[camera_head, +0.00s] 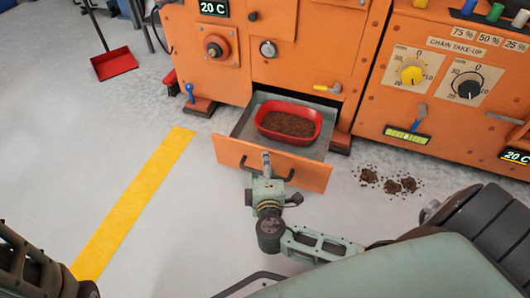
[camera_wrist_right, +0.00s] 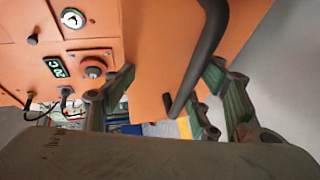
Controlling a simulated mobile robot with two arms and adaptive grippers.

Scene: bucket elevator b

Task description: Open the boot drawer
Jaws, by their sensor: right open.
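The boot drawer (camera_head: 290,171) is pulled out of the orange machine near the floor, with its grey inside showing. A red tray (camera_head: 318,131) with brown granular material sits in it. The dark bar handle (camera_head: 288,177) is on the drawer's orange front. My right gripper (camera_head: 266,162) is at this handle. In the right wrist view its green-padded fingers (camera_wrist_right: 168,92) are spread apart. The dark handle (camera_wrist_right: 203,62) passes between them, nearer the right finger; contact is unclear. Only a dark part of my left arm shows at the lower left; its gripper is out of frame.
Brown clumps (camera_head: 390,182) lie on the floor right of the drawer. A blue-handled pedal (camera_head: 197,104) stands to its left. A yellow floor stripe (camera_head: 137,195) and a red dustpan (camera_head: 114,64) are farther left. The floor left of the drawer is mostly clear.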

